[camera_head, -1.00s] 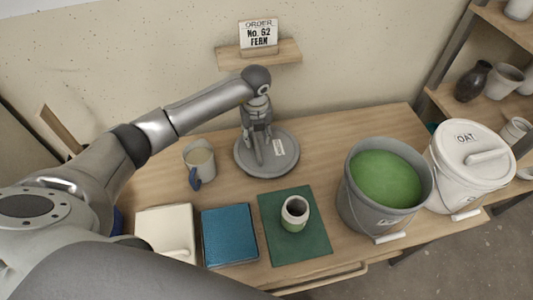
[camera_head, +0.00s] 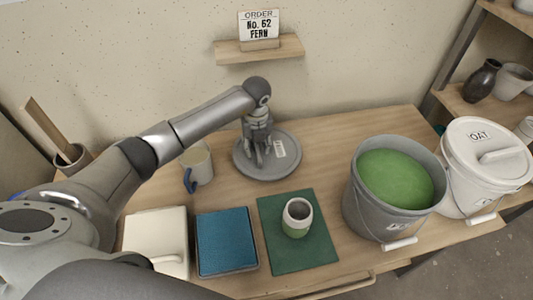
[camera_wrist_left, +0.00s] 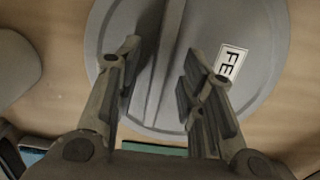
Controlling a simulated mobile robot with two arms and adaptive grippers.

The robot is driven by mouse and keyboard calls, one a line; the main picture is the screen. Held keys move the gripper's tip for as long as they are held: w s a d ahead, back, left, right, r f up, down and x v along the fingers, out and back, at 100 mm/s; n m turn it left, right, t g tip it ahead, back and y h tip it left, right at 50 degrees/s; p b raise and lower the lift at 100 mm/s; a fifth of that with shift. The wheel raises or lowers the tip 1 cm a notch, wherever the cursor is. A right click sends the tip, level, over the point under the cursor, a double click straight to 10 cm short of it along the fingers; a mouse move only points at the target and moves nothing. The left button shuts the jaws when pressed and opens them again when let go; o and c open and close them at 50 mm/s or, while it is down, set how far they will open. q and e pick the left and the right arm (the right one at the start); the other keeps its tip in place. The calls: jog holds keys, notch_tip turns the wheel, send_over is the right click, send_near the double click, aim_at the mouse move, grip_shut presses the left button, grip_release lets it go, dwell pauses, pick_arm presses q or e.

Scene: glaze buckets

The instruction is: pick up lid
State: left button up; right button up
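The lid (camera_head: 283,168) is a round grey disc with a raised rim, a straight bar handle and a white label. It lies flat at the back of the wooden table. In the wrist view the lid (camera_wrist_left: 262,30) fills the upper middle, with its handle (camera_wrist_left: 165,65) running up the picture and part of a label reading "FE". My left gripper (camera_head: 257,157) is right over the lid, pointing down. In the wrist view the left gripper (camera_wrist_left: 163,75) is open, one finger on each side of the handle with gaps. My right gripper is not in view.
A mug (camera_head: 198,166) stands left of the lid. A grey bucket of green glaze (camera_head: 370,215) and a white lidded OAT bucket (camera_head: 465,185) stand right.

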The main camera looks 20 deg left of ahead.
pick_arm(q)
jog(key=shift+f, duration=0.25)
dwell(0.3)
grip_shut()
